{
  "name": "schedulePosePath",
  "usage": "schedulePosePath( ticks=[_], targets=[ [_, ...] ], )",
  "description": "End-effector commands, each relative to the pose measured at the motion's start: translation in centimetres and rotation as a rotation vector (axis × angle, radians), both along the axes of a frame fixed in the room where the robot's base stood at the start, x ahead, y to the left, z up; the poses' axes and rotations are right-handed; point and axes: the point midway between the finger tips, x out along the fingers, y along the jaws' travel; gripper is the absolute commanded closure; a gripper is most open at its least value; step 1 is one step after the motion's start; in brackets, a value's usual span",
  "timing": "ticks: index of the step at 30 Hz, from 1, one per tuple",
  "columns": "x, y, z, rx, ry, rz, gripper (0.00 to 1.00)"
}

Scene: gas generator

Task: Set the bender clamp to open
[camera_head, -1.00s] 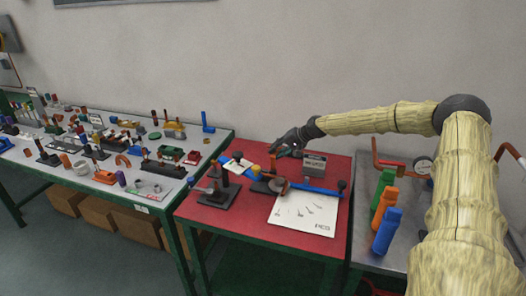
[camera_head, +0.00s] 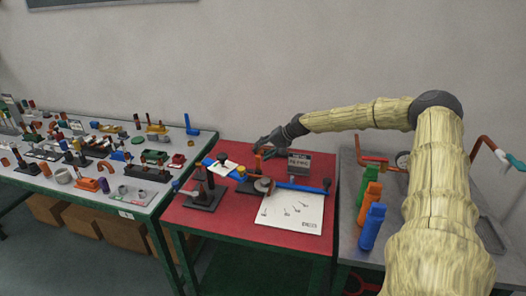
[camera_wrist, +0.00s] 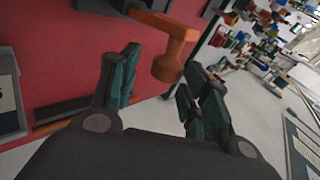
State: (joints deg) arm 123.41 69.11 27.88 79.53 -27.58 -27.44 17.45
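The bender on the red table has a long blue bar (camera_head: 292,187), a round grey part and a dark base. A small upright orange handle (camera_head: 258,163), which looks like its clamp, stands near the bar's middle. My gripper (camera_head: 262,147) is just above and behind this handle in the head view. In the wrist view the orange handle (camera_wrist: 172,52) lies ahead of my gripper (camera_wrist: 160,82), whose two fingers are spread apart with nothing between their tips. The handle's lower end points into the gap, and I cannot tell if either finger touches it.
A grey labelled box (camera_head: 299,164) stands right of my gripper. A white sheet (camera_head: 290,212) lies on the red table (camera_head: 235,225) in front. Green, orange and blue bottles (camera_head: 371,226) stand on the right table. The left table (camera_head: 130,208) is crowded with small parts.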

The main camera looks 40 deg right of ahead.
Motion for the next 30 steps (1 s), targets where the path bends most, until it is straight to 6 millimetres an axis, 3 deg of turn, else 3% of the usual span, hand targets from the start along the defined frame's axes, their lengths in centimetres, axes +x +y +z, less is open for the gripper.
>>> schedulePosePath(
  ticks=[11, 30],
  targets=[
    [-0.1, 0.4, 0.7, -0.003, -0.002, 0.002, 0.53],
    [-2.8, -0.5, 3.9, -0.010, -0.002, 0.001, 0.53]
  ],
)
